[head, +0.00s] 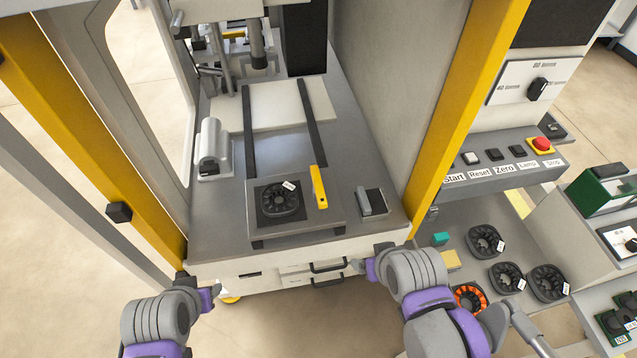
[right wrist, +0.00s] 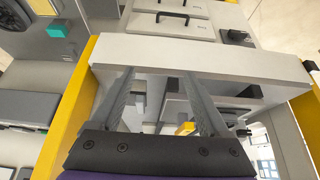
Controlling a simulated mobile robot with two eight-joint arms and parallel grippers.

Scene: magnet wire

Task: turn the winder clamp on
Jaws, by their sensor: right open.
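The winder's fixture plate (head: 296,222) sits at the front of the grey machine deck. A black slotted stator (head: 280,199) with a white tag lies on it. A yellow lever (head: 318,187), which looks like the clamp handle, stands beside the stator on its right, apart from both grippers. My right gripper (head: 362,267) is in front of the machine's front edge, below the deck. In the right wrist view its two fingers (right wrist: 158,76) are spread with nothing held between them. My left gripper (head: 184,280) is at the machine's front left corner; its jaws are too small to read.
A small grey block on a dark pad (head: 371,201) sits right of the fixture. Yellow posts (head: 462,110) flank the opening. A button panel (head: 502,165) is at right. Several stators, one orange (head: 469,298), lie on the right-hand bench. Drawers (head: 312,274) are below the deck.

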